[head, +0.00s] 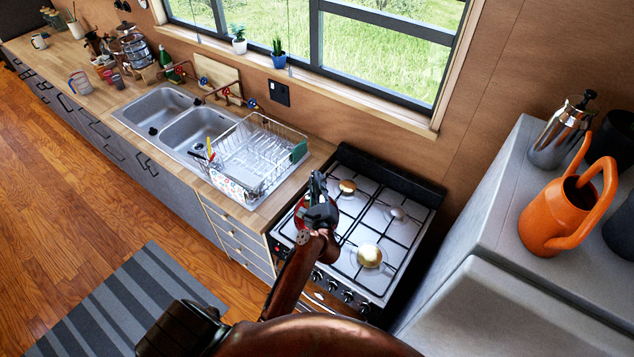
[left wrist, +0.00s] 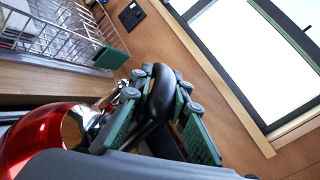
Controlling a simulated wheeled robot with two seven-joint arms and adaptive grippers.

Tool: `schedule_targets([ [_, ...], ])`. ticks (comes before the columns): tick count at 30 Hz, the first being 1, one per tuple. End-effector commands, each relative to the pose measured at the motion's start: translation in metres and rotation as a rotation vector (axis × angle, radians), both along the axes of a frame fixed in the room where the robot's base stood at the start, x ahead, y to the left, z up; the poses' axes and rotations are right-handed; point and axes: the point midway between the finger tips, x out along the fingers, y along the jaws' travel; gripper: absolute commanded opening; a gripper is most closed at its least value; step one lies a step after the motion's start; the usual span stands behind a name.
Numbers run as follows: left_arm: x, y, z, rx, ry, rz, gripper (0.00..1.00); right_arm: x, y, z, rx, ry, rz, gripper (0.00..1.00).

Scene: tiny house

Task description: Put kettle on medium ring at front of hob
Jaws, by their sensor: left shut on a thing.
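A red kettle (head: 301,213) shows in the head view at the left side of the hob (head: 378,235), mostly hidden under my left gripper (head: 318,187). In the left wrist view its shiny red body (left wrist: 38,138) is at the lower left. The green-padded fingers of my left gripper are shut around its black handle (left wrist: 162,92). The front right ring (head: 369,256) and the two back rings show bare. The front left of the hob is hidden by the kettle and my arm. I cannot tell whether the kettle touches the hob. My right gripper is not in view.
A wire dish rack (head: 262,155) stands on the counter just left of the hob, beside the double sink (head: 192,128). A tall grey cabinet (head: 487,240) on the right carries an orange watering can (head: 560,212) and a metal pot (head: 560,135). A window is behind.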

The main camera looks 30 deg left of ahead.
Motion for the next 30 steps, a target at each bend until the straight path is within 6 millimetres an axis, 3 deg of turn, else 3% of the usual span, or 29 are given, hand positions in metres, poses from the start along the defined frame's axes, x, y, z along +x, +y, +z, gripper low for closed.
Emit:
schedule_targets([
  [8,0.001,-0.001,0.0,0.004,-0.008,-0.002,0.0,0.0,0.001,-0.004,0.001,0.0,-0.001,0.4],
  [9,0.001,-0.001,0.001,0.004,-0.009,-0.003,0.17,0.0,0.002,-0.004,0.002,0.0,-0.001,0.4],
  [17,0.001,0.0,-0.001,0.002,-0.004,-0.002,0.35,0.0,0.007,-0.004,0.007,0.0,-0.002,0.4],
  [25,-0.001,0.0,-0.008,-0.004,0.007,0.002,0.36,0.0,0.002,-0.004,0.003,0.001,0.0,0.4],
  [30,0.0,0.001,0.007,-0.003,0.0,0.003,0.36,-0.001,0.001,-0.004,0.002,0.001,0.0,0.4],
])
